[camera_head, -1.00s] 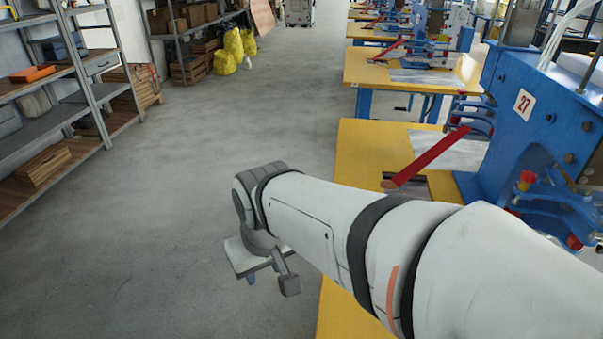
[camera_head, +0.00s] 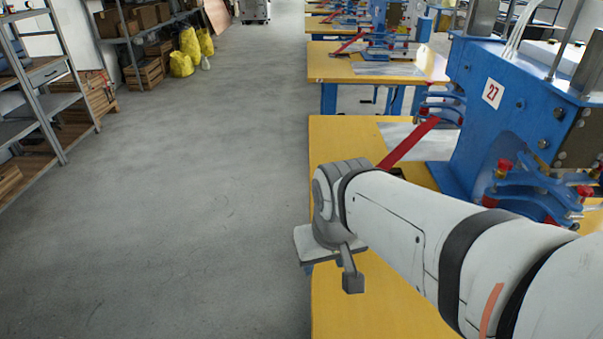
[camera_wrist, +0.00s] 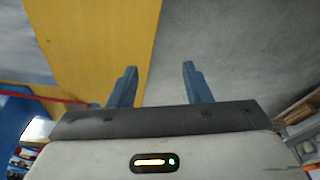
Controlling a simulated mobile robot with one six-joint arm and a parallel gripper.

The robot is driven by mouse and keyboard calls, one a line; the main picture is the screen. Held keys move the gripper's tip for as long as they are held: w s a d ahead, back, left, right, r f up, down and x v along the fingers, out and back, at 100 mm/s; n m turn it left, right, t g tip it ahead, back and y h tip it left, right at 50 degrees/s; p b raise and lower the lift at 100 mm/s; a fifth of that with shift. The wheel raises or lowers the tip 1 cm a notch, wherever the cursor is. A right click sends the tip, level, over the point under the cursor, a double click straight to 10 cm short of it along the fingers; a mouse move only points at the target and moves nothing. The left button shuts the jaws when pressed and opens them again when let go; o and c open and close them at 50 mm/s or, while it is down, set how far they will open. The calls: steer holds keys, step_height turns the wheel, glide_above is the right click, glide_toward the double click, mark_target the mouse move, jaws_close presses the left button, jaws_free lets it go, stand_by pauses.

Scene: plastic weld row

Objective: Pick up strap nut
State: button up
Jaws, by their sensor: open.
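I cannot make out a strap nut in any view. My gripper shows in the wrist view (camera_wrist: 160,80) with its two blue fingers apart and nothing between them. Below the fingers are the yellow table edge and grey floor. In the head view my arm reaches over the near yellow table (camera_head: 345,295), with its wrist at the table's left edge. The arm also covers part of the tabletop.
A blue welding machine (camera_head: 510,110) marked 27 stands on the right, with a red lever (camera_head: 410,143) over the table. More yellow tables (camera_head: 350,66) stand behind. Shelves (camera_head: 45,75) line the left. The grey floor (camera_head: 190,210) between is clear.

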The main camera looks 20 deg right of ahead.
steer(key=shift+o, duration=0.6)
steer(key=w+d+f+b, duration=0.2)
steer(key=w, duration=0.4)
steer(key=w+d+f+m+b, duration=0.1)
steer(key=w+f+b, duration=0.1)
steer(key=w, duration=0.3)
steer(key=shift+w+d+t, duration=0.3)
steer(key=shift+w+d, duration=0.05)
steer(key=w+d+f+b, duration=0.2)
steer(key=w+d+f, duration=0.3)
steer(key=w+f, duration=0.2)
steer(key=w+d+f+m+b, duration=0.1)
steer(key=w+d+f+b, duration=0.1)
steer(key=w+d+f, duration=0.3)
steer(key=w+d+f+m+t+h+b, duration=0.1)
steer(key=w+d+f+b, duration=0.2)
steer(key=w+f, duration=0.8)
steer(key=shift+d+f, duration=0.1)
steer(key=shift+d, duration=0.95)
steer(key=shift+s, duration=0.1)
steer(key=c, duration=1.1)
